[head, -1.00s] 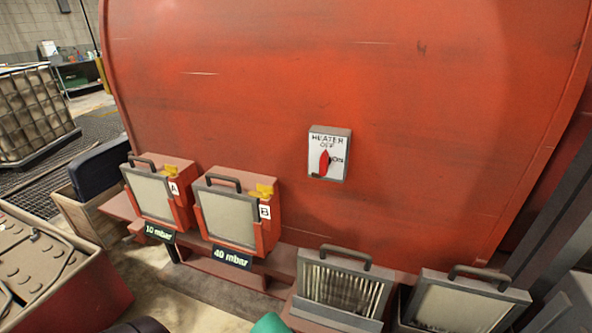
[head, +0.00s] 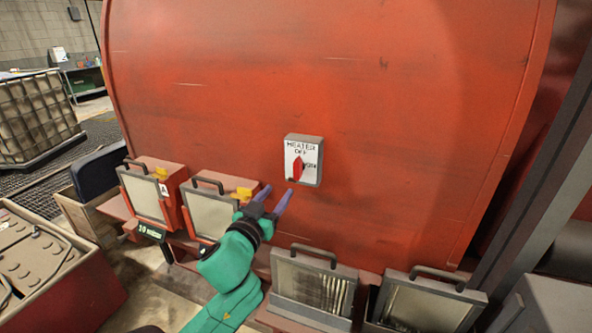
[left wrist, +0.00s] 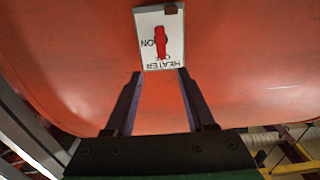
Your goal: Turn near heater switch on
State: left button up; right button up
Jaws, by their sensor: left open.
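The heater switch is a small white plate in a grey housing (head: 318,163) on the red tank, marked HEATER, OFF and ON. Its red knob (head: 297,169) stands about upright, its top toward OFF, with ON to its right. My left gripper (head: 279,190) is open and empty, below and a little left of the switch, fingers pointing up toward it. In the left wrist view the plate (left wrist: 149,27) and red knob (left wrist: 160,42) appear upside down beyond the spread fingertips (left wrist: 159,72). The fingers do not appear to touch the knob. My right gripper is not in view.
The red tank (head: 220,90) fills the background. Below it are two red boxes with grey panels (head: 147,195) and yellow valves; my left arm partly covers the second (head: 208,212). Two handled grey frames (head: 312,287) (head: 420,305) stand at the lower right. A battery crate (head: 40,262) is at left.

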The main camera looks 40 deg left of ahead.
aim_at(296, 169)
pick_arm(q)
jog(key=p+x, duration=0.2)
jog(key=x, duration=1)
jog(key=shift+w+a, duration=0.2)
jog(key=shift+a, duration=0.05)
jog(key=shift+w+a+f+p, duration=0.1)
jog(key=shift+w+a+p, duration=0.15)
jog(key=shift+w, duration=0.25)
jog(key=shift+d, duration=0.1)
grip_shut()
